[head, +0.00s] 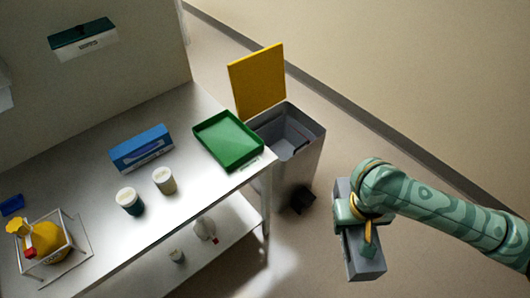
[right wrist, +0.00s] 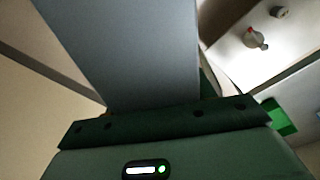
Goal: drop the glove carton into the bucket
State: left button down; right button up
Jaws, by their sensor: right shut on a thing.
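A long grey box-shaped carton (head: 366,255) hangs in my right gripper (head: 360,212), which is shut around its middle. It is held out in the open, to the right of the bin and apart from it. In the right wrist view the carton (right wrist: 130,50) fills the upper middle, beyond the gripper's dark front edge. The fingertips are hidden there. The bucket is a grey bin (head: 315,150) standing on the floor at the table's end. Its yellow lid (head: 257,80) is raised and its mouth is open. My left gripper is not in view.
The metal table (head: 190,205) holds a green tray (head: 228,140), a blue box with a slot (head: 140,148), two lidded jars and a yellow bottle in a wire stand (head: 45,240). A black pedal (head: 303,200) juts from the bin's foot. Floor between bin and carton is clear.

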aim_at(290, 153)
jog(key=i+l+u, duration=0.15)
jog(key=u, duration=0.25)
jog(key=i+l+u, duration=0.1)
jog(key=l+u, duration=0.3)
jog(key=i+l+u, duration=0.1)
jog(key=u, duration=0.3)
jog(key=i+l+u, duration=0.1)
jog(key=l+u, duration=0.35)
jog(key=l, duration=2.5)
